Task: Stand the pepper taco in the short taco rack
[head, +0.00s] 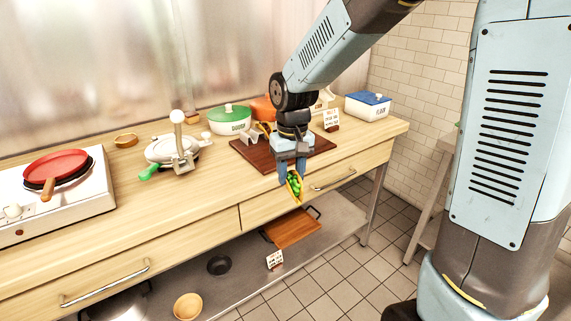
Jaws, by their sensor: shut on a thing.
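My gripper (291,188) points down in front of the counter's front edge. It is shut on a taco (295,184) with a yellow shell and bright green filling, likely the pepper taco. The taco hangs clear of the counter, in front of the drawers in the picture. A brown board (257,159) lies on the counter behind my gripper. A small pale rack-like piece (247,135) stands at the board's left, with a yellow shape beside it. I cannot tell whether this is the short taco rack. My wrist hides part of the board.
A green-lidded pot (230,119), a blue-lidded flour box (367,106) and a small sign (331,118) stand at the back. A press with a green handle (172,152) and a stove with a red pan (57,169) stand left. An orange-brown board (292,228) lies on the lower shelf.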

